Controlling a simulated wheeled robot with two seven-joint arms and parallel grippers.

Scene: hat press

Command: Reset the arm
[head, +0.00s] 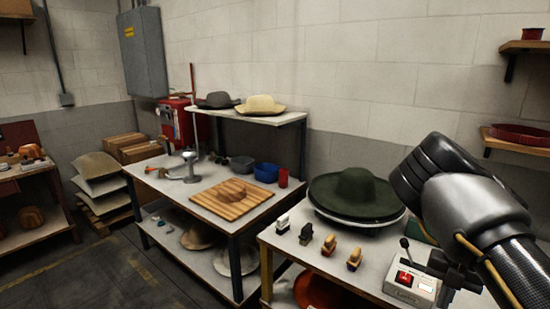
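My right arm (475,205) comes in from the lower right and rises over the right end of the front table. Its grey and black links cover part of that table. A small dark part below the arm, beside the control box, may be its gripper, but its fingers cannot be made out. My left arm and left gripper are not in view. A dark green wide-brimmed hat (355,187) rests on a round pale base on the front table. The control box (411,286) has a red switch and a black lever, close to my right arm.
Several small blocks and brushes (306,234) stand on the front table (335,273). A second table (200,188) holds a wooden board (233,198), a blue bin (267,173) and a red can (283,178). Two hats sit on its shelf. The floor (90,270) at left is clear.

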